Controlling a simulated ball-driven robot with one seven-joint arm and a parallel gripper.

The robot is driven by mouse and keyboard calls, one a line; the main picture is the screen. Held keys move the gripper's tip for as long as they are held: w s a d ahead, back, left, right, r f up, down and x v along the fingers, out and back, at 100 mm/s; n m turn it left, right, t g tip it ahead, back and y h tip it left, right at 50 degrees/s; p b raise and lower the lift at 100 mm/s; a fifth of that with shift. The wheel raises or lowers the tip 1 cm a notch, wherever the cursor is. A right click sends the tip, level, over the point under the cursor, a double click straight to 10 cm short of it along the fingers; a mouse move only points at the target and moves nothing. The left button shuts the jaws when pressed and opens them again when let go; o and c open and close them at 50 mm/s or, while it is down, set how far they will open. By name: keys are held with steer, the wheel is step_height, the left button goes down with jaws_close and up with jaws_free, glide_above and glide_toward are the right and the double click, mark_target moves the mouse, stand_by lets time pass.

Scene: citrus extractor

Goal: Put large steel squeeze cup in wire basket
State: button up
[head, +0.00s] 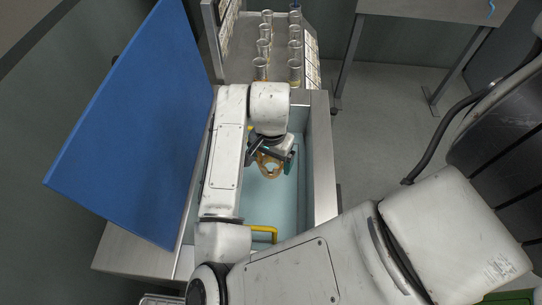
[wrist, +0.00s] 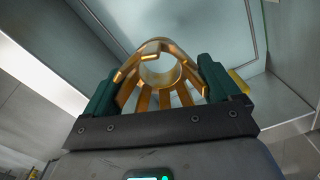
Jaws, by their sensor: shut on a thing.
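My gripper (head: 270,162) is shut on a gold-coloured slotted cup (wrist: 160,72), with one green-padded finger on each side of it. The cup has a round open ring in its middle and slots fanning toward my gripper. It looks brass or gold rather than plain steel. In the head view the cup (head: 268,168) hangs inside or just over a light-blue-lined steel bin. No wire basket shows clearly; a small grey metal edge (head: 160,300) at the bottom of the head view is too cut off to identify.
The steel bin (head: 322,160) has walls around my gripper. A blue panel (head: 135,125) stands upright along its left. A yellow bar (head: 263,230) is in the bin's near part. Several glass cylinders (head: 264,47) stand on a bench behind. Open floor (head: 385,130) lies right.

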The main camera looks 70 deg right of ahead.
steer(key=shift+f+b, duration=5.25)
steer(key=shift+f, duration=2.05)
steer(key=shift+f+b, duration=0.5)
steer(key=shift+f, duration=0.25)
steer(key=o, duration=1.3)
steer(key=shift+c, duration=0.2)
step_height(320, 180, up, 11)
steer(key=p, duration=0.1)
steer(key=shift+f, duration=0.1)
